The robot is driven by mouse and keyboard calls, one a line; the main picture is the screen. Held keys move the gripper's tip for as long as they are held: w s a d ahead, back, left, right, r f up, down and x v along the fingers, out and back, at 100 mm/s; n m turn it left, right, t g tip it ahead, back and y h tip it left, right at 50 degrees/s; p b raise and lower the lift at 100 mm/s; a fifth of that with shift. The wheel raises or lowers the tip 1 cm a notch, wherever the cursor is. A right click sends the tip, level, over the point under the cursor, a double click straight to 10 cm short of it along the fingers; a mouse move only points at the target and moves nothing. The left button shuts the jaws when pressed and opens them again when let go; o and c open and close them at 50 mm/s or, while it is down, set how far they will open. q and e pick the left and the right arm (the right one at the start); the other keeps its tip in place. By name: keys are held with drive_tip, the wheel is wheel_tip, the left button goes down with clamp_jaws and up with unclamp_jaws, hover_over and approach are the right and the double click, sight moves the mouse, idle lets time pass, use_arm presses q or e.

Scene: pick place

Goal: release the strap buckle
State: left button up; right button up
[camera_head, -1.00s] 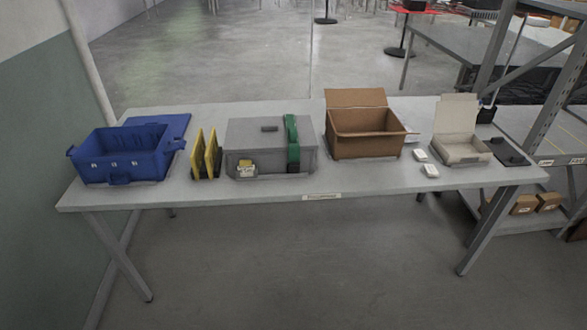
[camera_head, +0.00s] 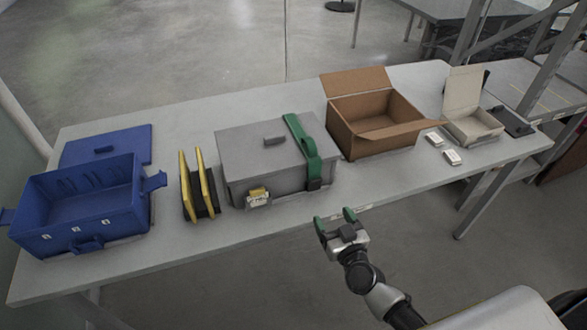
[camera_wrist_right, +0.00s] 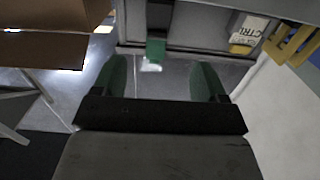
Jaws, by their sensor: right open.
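A grey lidded box (camera_head: 270,160) stands on the table with its lid down. A green strap (camera_head: 303,140) runs over the lid and down the front near the right end. A dark buckle (camera_head: 314,184) sits low on the front, at the strap's lower end. The strap's end (camera_wrist_right: 155,50) also shows between the fingers in the wrist view. My right gripper (camera_head: 334,219) is open and empty, in front of the table edge and apart from the strap and buckle. It also shows in the wrist view (camera_wrist_right: 160,72). My left gripper is not in view.
A label block (camera_head: 257,198) is on the grey box's front. Yellow-edged panels (camera_head: 199,184) and a blue crate (camera_head: 80,206) stand to the left. An open cardboard box (camera_head: 372,125) stands close on the right. The table's front strip (camera_head: 230,232) is clear.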

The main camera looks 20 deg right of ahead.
sight(317, 183)
drive_tip(key=w, duration=0.2)
drive_tip(key=w+r, duration=0.1)
drive_tip(key=w, duration=0.2)
drive_tip(key=shift+w+d+r, duration=0.1)
drive_tip(key=shift+w+r, duration=0.05)
drive_tip(key=shift+r, duration=0.05)
drive_tip(key=w, duration=0.4)
drive_tip(key=shift+w+a+f+b, duration=0.1)
drive_tip(key=shift+a+f+b, duration=0.1)
drive_tip(key=shift+b, duration=0.2)
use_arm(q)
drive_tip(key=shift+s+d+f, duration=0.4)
use_arm(e)
drive_tip(key=shift+w, duration=0.6)
drive_tip(key=shift+r, duration=0.1)
